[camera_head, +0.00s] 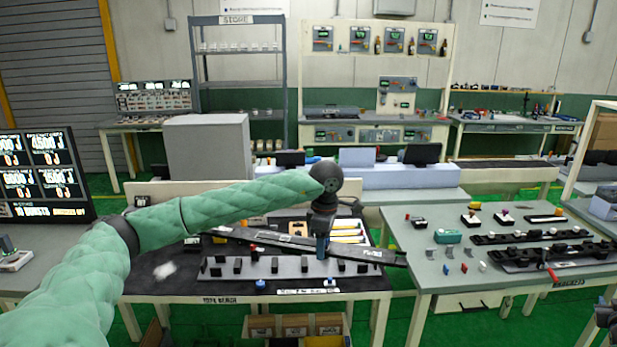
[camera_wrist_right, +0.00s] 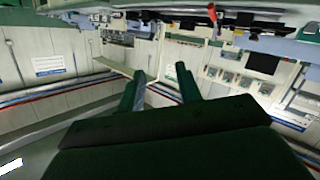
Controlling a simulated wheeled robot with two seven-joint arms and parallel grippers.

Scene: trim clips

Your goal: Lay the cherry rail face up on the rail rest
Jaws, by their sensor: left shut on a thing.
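A long dark rail (camera_head: 358,252) with a pale label near its right end slants over the bench in the head view. No cherry colour shows on it, and I cannot tell which face is up. My left gripper (camera_head: 322,246) points down and is shut on the rail near its middle. A grey rest (camera_head: 290,268) with a row of black posts lies just in front of and partly under the rail. I cannot tell if they touch. My right gripper (camera_wrist_right: 160,88) is open and empty in the right wrist view, its green fingers apart.
The dark bench top (camera_head: 150,280) holds yellow-handled tools (camera_head: 347,232) behind the rail. A right-hand table (camera_head: 420,240) carries black clip strips (camera_head: 530,237) and small coloured parts. A gap with green floor separates the two tables. Screens (camera_head: 40,170) stand at left.

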